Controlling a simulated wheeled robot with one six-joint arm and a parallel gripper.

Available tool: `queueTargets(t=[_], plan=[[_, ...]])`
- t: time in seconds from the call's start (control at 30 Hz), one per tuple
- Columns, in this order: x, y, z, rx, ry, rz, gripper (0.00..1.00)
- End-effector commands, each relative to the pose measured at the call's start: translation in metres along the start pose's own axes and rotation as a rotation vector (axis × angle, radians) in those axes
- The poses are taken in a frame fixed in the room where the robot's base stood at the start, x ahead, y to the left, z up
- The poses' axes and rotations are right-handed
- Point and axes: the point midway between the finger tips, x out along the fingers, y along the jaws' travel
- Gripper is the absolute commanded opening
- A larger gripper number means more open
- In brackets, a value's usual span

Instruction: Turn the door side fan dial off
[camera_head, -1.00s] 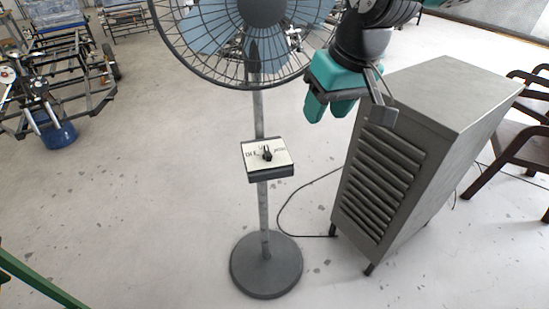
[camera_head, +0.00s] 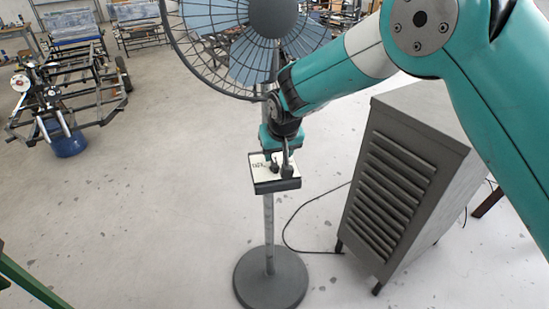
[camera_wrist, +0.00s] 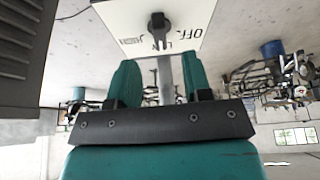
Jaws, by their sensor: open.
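The fan's control box (camera_head: 277,186) sits on the fan pole, with a white lettered top face and dark sides. My gripper (camera_head: 280,165) is over this top face and hides part of it. In the wrist view the black dial (camera_wrist: 159,26) stands on the white panel (camera_wrist: 115,14), with "OFF" lettered to its right. My gripper's two teal fingers (camera_wrist: 160,75) are open and empty. The dial lines up with the gap between them, apparently just beyond the fingertips. I cannot tell whether a finger touches the panel.
The fan's caged head (camera_head: 240,40) is above and behind my gripper, close to my arm. The pole stands on a round base (camera_head: 270,280). A grey louvred cabinet (camera_head: 395,180) stands to the right, with a cable on the floor. Open floor lies to the left.

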Motion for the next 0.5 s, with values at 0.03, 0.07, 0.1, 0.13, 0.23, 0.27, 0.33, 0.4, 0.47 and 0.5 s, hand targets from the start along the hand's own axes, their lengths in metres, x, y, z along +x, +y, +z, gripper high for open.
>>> queueTargets(t=[0.03, 0.07, 0.1, 0.13, 0.23, 0.27, 0.33, 0.4, 0.47, 0.5], plan=[[0.010, 0.000, 0.000, 0.000, -0.003, 0.001, 0.45], [0.016, 0.000, 0.000, 0.000, -0.003, 0.000, 0.45], [0.023, 0.000, 0.000, 0.000, -0.003, 0.000, 0.45], [0.028, 0.000, 0.000, -0.001, -0.003, 0.000, 0.45], [0.041, 0.000, -0.001, -0.001, -0.001, -0.001, 0.45], [0.044, 0.000, -0.001, -0.001, -0.001, -0.001, 0.45], [0.049, 0.000, 0.000, -0.001, 0.000, -0.001, 0.45], [0.052, 0.000, 0.000, -0.001, 0.000, -0.001, 0.45], [0.054, 0.000, 0.000, -0.001, 0.000, -0.001, 0.45], [0.054, 0.000, 0.000, -0.001, 0.000, -0.001, 0.45]])
